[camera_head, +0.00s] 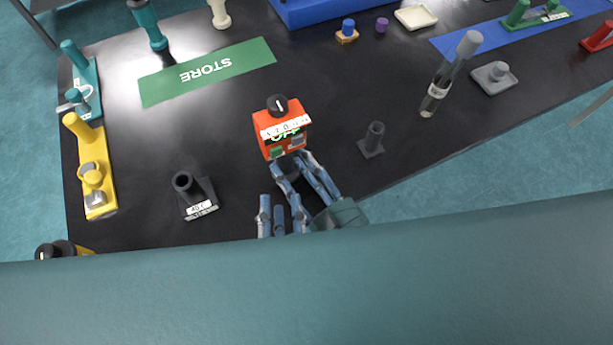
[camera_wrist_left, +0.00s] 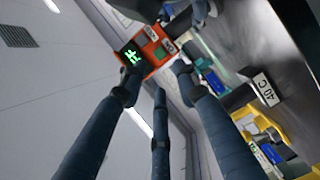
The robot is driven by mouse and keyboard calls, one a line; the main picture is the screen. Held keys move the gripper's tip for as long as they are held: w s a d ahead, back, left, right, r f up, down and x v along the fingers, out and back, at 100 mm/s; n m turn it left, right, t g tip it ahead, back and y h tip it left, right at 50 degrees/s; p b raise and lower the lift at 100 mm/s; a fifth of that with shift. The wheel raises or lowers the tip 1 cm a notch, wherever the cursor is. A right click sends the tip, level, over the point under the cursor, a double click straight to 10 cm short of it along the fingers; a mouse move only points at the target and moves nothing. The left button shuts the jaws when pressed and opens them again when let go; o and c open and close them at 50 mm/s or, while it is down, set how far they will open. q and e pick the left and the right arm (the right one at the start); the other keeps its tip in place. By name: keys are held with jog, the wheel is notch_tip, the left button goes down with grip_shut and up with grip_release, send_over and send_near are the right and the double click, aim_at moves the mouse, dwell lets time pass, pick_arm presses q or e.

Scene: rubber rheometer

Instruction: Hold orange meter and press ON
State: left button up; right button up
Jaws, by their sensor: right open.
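The orange meter (camera_head: 268,126) is in the middle of the head view, with a black knob on top, green lit marks on its front, and a green and a grey button. It also shows at the top of the left wrist view (camera_wrist_left: 152,60) with its lit display and green button. My right gripper (camera_head: 297,158) is open, its fingertips close to the meter's lower front; I cannot tell whether they touch. My left gripper (camera_head: 272,198) is below it, apart from the meter. In the left wrist view its fingers (camera_wrist_left: 155,85) are spread with nothing between them.
A dark holder labelled 40 C (camera_head: 199,208) stands left of my grippers, and a small grey post (camera_head: 372,140) right of the meter. A yellow stand (camera_head: 97,165) is at the left. The black table (camera_head: 225,120) is bare around the meter.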

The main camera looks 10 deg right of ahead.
jog(key=shift+w+a, duration=0.25)
jog(key=shift+w, duration=0.15)
jog(key=shift+c, duration=0.3)
jog(key=c, duration=0.9)
pick_arm(q)
grip_shut()
